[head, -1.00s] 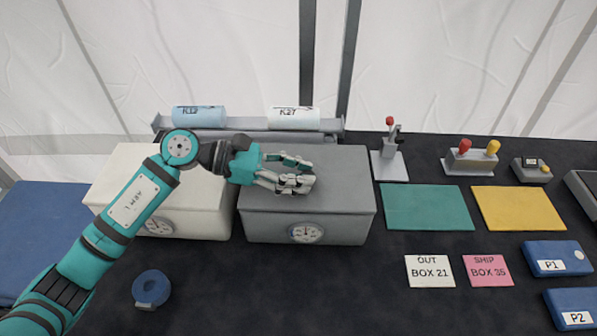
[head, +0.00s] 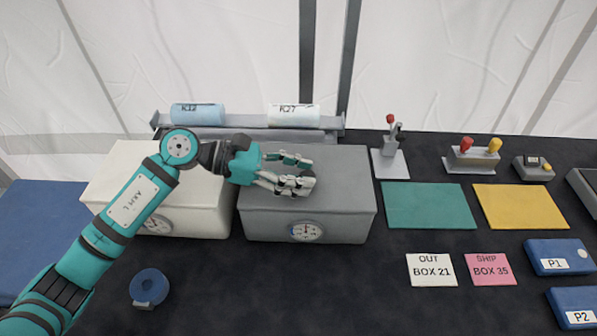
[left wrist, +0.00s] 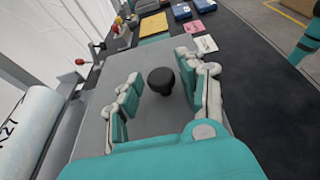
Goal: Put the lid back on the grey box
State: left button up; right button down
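The grey box (head: 306,227) stands on the dark table with a round dial on its front. Its flat grey lid (head: 345,180) lies on top and covers the opening. In the left wrist view the lid (left wrist: 92,108) carries a black knob (left wrist: 161,80). My left gripper (head: 308,170) is over the lid. Its fingers, also in the left wrist view (left wrist: 163,80), stand apart on both sides of the knob, with gaps between. The knob is hidden by the fingers in the head view. My right gripper is out of view.
A white box (head: 196,215) stands close left of the grey box. Behind them a rack (head: 333,124) holds a blue roll (head: 198,114) and a white roll (head: 294,114). A blue tape roll (head: 149,287) lies in front. A teal mat (head: 428,206) lies to the right.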

pick_arm(q)
jog(key=shift+o, duration=1.2)
jog(key=shift+a, duration=0.15)
jog(key=v, duration=1.1)
jog(key=shift+a, duration=0.35)
jog(key=shift+r, duration=0.15)
